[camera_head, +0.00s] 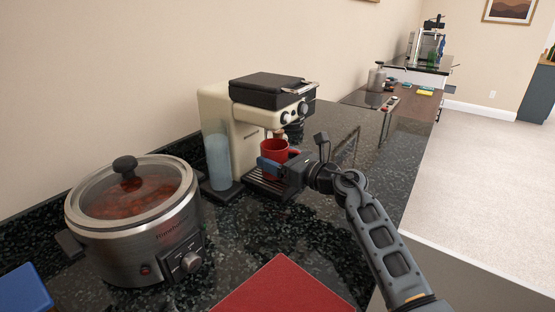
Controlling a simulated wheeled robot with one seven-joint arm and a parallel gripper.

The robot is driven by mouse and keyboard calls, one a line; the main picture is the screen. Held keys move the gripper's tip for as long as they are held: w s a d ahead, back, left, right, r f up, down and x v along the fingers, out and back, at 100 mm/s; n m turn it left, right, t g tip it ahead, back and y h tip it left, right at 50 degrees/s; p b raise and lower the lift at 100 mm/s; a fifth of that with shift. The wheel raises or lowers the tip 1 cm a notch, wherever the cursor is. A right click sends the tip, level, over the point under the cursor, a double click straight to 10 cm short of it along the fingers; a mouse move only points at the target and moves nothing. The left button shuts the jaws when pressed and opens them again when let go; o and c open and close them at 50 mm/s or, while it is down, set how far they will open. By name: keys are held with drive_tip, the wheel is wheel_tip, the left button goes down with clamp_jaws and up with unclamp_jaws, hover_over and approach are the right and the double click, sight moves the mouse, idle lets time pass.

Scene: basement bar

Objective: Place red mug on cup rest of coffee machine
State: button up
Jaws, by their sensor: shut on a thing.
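The red mug (272,149) is upright under the spout of the cream and black coffee machine (216,107). My gripper (272,164) comes in from the right and is shut on the mug. The gripper hides part of the mug's lower side. The slatted cup rest (262,183) shows below the mug and gripper. Whether the mug's base touches the cup rest or hangs just above it is hidden by the gripper.
A slow cooker (165,242) with a glass lid stands at the left front. A red flat item (285,288) and a blue item (22,290) lie at the front. The dark speckled counter (225,245) is bare between cooker and machine. A wall runs behind the machine.

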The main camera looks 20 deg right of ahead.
drive_tip(key=shift+f, duration=0.15)
drive_tip(key=shift+f, duration=0.1)
drive_tip(key=o, duration=1.2)
drive_tip(key=shift+r, duration=0.35)
drive_tip(key=v, duration=1.2)
drive_tip(key=shift+f, duration=0.15)
